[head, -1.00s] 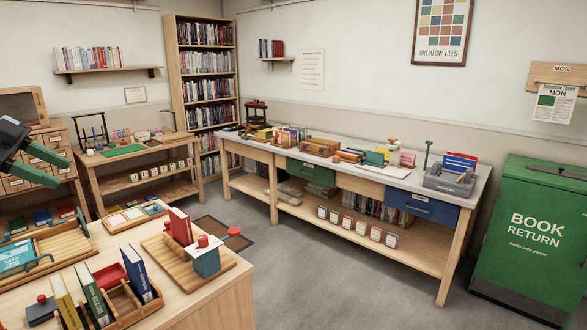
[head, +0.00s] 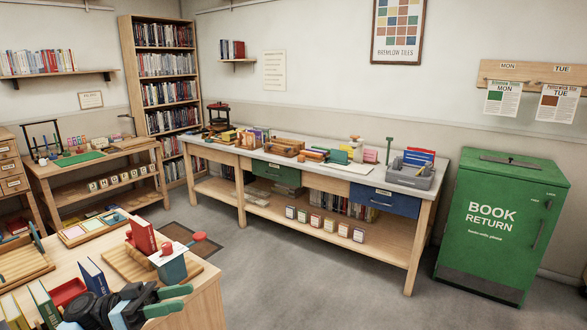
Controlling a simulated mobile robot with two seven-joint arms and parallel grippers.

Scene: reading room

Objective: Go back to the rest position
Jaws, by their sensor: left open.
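My left gripper (head: 171,299) is low in the head view, over the front part of the near wooden table (head: 207,296). Its green-tipped fingers are apart, with nothing between them. It is in front of the grey-blue box (head: 173,271) with a white slip and a red knob on top, and it looks clear of that box. Part of my left arm covers some of the book rack at the bottom left. My right gripper is out of view.
A red book (head: 143,236) stands on a wooden board beside the grey-blue box. A blue book (head: 93,276) and a red tray (head: 67,291) are close to my left arm. A long workbench (head: 330,178) stands behind, with open floor before it. A green book return bin (head: 500,225) is at right.

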